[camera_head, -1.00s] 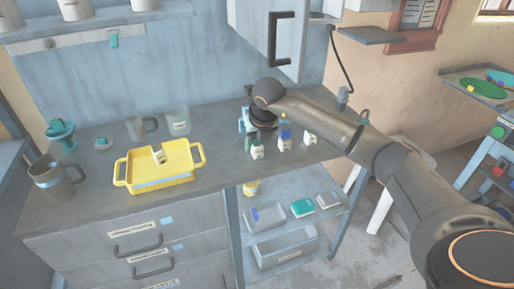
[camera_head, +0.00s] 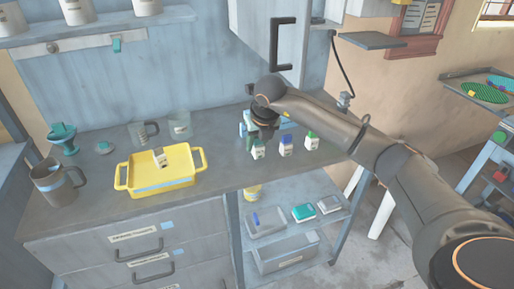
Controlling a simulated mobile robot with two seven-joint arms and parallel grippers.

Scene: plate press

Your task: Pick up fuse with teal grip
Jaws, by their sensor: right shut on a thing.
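Three small white fuses with coloured grips show in a row near the counter's front right. The left one, the fuse with the teal grip (camera_head: 258,151), is directly below my right gripper (camera_head: 261,130). The middle fuse has a blue grip (camera_head: 286,146) and the right fuse has a green grip (camera_head: 312,142). My right gripper is shut on the fuse with the teal grip; its fingertips are mostly hidden behind its wrist and the contact is hard to see. My left gripper is not in view.
A yellow tray (camera_head: 126,175) with a small white piece (camera_head: 160,158) in it stands left on the counter (camera_head: 215,178). A wall cabinet (camera_head: 262,38) hangs above my right wrist.

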